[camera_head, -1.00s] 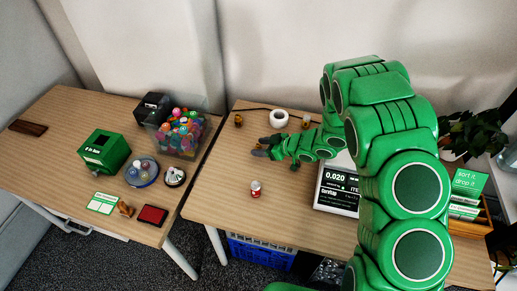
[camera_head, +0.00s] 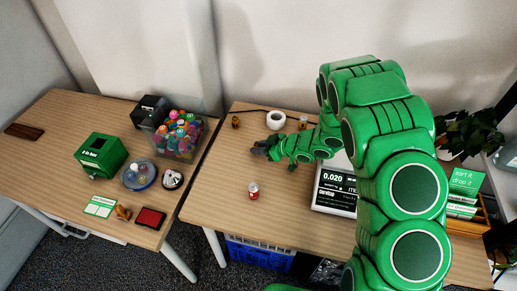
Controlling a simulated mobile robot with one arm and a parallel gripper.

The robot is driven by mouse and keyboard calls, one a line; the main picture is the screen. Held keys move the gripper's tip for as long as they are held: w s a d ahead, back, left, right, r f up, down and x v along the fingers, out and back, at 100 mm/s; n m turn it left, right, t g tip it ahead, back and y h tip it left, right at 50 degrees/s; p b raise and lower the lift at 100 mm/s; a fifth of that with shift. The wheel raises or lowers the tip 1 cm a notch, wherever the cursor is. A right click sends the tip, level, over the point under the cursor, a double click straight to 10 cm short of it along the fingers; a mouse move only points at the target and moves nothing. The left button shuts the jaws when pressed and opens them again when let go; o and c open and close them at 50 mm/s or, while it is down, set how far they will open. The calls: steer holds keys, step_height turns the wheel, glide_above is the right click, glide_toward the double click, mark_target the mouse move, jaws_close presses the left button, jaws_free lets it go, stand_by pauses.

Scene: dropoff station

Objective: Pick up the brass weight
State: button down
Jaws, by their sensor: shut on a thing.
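My gripper (camera_head: 258,149) is low over the right-hand table, left of the scale, with its grey fingers closed. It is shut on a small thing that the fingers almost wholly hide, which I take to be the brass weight. I cannot tell whether it touches the table. A small brass-coloured piece (camera_head: 236,122) stands at the table's back left, apart from my gripper. Another small tan-brown piece (camera_head: 303,122) stands right of the white roll.
A white roll (camera_head: 276,120) lies behind my gripper. A red-and-white can (camera_head: 253,191) stands in front of it. The scale (camera_head: 335,203) reads 0.020. The left table holds a clear bin (camera_head: 160,145) and a green box (camera_head: 101,155). Table is free around the can.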

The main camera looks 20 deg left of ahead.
steer(key=shift+r, duration=0.35)
step_height(320, 180, up, 2)
steer(key=shift+r, duration=0.1)
steer(key=s+d+r, duration=0.6)
steer(key=s+r, duration=0.3)
steer(key=s, duration=0.3)
steer(key=shift+s+d+r, duration=0.2)
steer(key=shift+d+r, duration=0.05)
steer(key=shift+r, duration=0.1)
steer(key=shift+r, duration=0.1)
